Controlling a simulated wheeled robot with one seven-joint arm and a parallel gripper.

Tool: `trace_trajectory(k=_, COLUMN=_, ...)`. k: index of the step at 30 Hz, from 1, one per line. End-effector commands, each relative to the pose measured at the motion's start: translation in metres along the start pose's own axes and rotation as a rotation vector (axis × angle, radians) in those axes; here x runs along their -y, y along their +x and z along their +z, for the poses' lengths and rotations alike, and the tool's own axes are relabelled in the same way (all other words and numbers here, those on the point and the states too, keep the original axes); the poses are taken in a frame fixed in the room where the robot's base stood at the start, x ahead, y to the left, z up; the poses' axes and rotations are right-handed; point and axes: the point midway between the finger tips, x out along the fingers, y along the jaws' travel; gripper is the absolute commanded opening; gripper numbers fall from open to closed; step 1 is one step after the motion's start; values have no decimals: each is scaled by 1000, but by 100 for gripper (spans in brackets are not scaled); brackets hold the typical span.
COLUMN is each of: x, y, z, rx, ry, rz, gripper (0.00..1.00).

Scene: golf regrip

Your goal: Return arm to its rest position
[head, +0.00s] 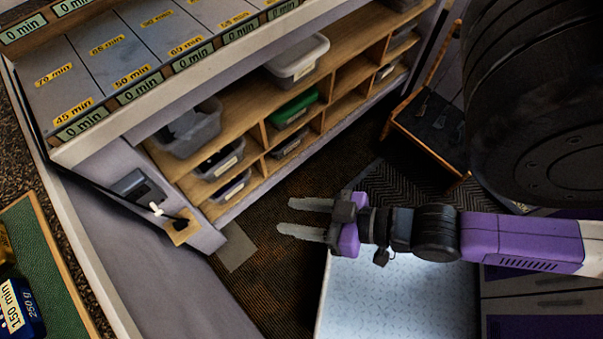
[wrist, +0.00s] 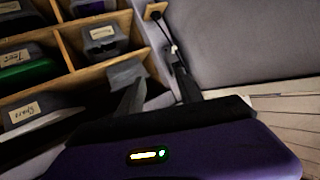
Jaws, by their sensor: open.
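My gripper (head: 305,219) is open in the head view, its two grey fingers apart with nothing between them. It points left, toward the wooden shelf unit, and is apart from it. My purple and white arm reaches in from the right edge. In the wrist view my gripper (wrist: 158,85) shows its two dark fingers spread, with the shelf bins and a grey wall behind them.
The wooden shelf unit (head: 255,130) holds several bins, including a white bin (head: 297,58) and a green-lidded bin (head: 295,108). A grey worktop (head: 120,65) with minute labels lies above. A pale patterned surface (head: 390,300) lies below my arm. Dark floor shows between.

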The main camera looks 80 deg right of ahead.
Motion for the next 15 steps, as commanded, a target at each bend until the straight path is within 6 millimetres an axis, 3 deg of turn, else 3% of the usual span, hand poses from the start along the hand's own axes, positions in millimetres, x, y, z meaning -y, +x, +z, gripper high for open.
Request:
trace_trajectory(k=3, x=18, y=-25, z=-33, rx=-67, ry=-158, rz=-47, gripper=43)
trace_trajectory(k=6, x=26, y=-34, z=-49, rx=-104, ry=-232, rz=-66, gripper=43)
trace_trajectory(k=15, x=29, y=-37, z=-54, rx=-117, ry=-257, rz=-71, gripper=43)
